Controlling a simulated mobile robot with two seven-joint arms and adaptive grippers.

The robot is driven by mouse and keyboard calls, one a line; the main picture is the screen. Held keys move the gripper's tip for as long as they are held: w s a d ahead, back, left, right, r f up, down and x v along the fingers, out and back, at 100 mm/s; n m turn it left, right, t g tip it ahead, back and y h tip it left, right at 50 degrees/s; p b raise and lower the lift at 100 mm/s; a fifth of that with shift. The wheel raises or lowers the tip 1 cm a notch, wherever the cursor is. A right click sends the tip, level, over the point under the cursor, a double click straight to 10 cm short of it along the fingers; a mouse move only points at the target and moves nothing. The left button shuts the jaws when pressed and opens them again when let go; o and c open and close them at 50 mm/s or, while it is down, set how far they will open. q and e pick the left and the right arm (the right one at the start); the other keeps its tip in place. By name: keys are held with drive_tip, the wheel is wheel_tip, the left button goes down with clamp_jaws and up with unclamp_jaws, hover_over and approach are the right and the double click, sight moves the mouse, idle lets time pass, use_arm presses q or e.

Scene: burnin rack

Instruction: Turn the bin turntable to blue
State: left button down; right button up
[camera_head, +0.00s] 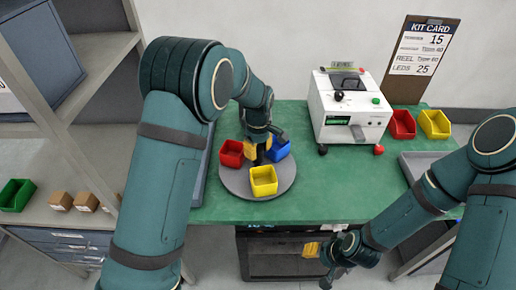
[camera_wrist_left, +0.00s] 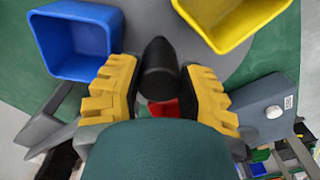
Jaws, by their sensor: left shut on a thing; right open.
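The round grey turntable (camera_head: 235,184) sits on the green bench. It carries a red bin (camera_head: 231,154), a yellow bin (camera_head: 264,181) at the front and a blue bin (camera_head: 279,149) at the right rear. My left gripper (camera_head: 257,152) is at the turntable's middle, between the bins. In the left wrist view its yellow fingers are shut on an upright black knob (camera_wrist_left: 158,70), with the blue bin (camera_wrist_left: 75,42) and yellow bin (camera_wrist_left: 236,22) beyond. The red bin is mostly hidden there. My right gripper (camera_head: 320,256) is open and empty in front of the bench.
A white machine (camera_head: 347,105) stands on the bench right of the turntable. Another red bin (camera_head: 402,125) and yellow bin (camera_head: 435,124) stand farther right, below a kit card (camera_head: 424,46). A shelf with a green bin (camera_head: 16,195) is at left. The bench front centre is clear.

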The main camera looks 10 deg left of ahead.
use_arm(q)
drive_tip(key=shift+s+f, duration=0.15)
drive_tip(key=shift+c, duration=2.3)
unclamp_jaws()
drive_tip(key=shift+r, duration=0.55)
wheel_tip(320, 180, up, 11)
